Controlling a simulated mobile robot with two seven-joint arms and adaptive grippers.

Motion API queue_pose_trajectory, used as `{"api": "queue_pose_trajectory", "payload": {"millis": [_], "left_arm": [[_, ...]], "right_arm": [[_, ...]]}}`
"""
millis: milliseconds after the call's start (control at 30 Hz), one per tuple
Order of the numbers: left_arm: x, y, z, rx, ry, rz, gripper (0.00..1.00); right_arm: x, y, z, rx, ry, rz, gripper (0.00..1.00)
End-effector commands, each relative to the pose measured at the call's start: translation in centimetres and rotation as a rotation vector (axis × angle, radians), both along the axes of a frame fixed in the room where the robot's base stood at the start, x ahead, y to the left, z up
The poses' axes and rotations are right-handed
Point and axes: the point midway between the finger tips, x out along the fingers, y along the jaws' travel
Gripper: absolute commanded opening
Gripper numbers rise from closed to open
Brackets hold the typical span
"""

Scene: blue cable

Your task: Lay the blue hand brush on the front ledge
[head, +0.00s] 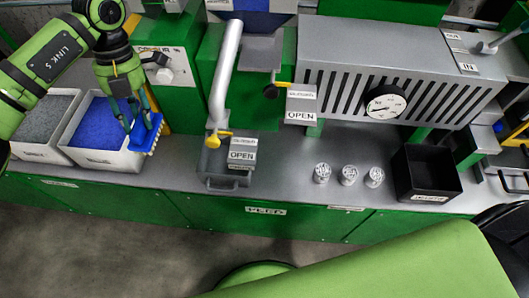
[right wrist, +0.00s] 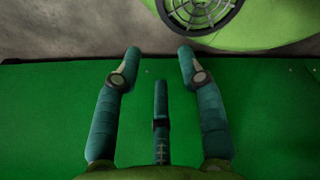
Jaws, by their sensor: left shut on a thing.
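The blue hand brush (head: 147,134) is in the head view at the left, with its bristles facing right. My left gripper (head: 137,118) is shut on it and holds it by the right edge of the bin of blue material. The fingers hide part of the brush. The grey front ledge (head: 280,188) runs along the front of the green bench, and its middle stretch is bare. My right gripper (right wrist: 159,55) shows in the right wrist view with its fingers apart and nothing between them, over a green surface.
A white bin of blue material (head: 92,135) and a bin of grey material (head: 38,128) stand at the left. A grey spout with a tray (head: 228,180), several clear jars (head: 348,175) and a black box (head: 428,175) stand along the ledge.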

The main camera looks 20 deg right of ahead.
Motion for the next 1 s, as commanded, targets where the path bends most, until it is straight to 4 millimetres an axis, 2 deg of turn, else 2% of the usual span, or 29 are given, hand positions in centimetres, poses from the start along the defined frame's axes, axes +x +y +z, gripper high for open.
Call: {"api": "queue_pose_trajectory", "payload": {"millis": [33,200,600,800,1000], "left_arm": [[0.4,-0.1,-1.4,-0.005,0.008,0.163,0.0],[1.7,-0.1,-3.6,-0.004,0.009,0.721,0.0],[3.9,0.1,-9.3,0.003,0.001,1.906,0.0],[4.6,0.1,-11.9,0.002,0.0,2.395,0.0],[4.9,0.1,-13.4,0.004,0.0,2.684,0.0]], "right_arm": [[0.2,0.1,-1.1,0.001,-0.005,0.0,0.4],[0.8,0.5,-2.7,0.007,-0.015,0.001,0.4],[1.9,1.7,-6.4,0.024,-0.035,0.003,0.4],[2.1,1.6,-7.9,0.022,-0.039,0.004,0.4],[2.2,1.0,-8.6,0.015,-0.041,0.005,0.4]]}}
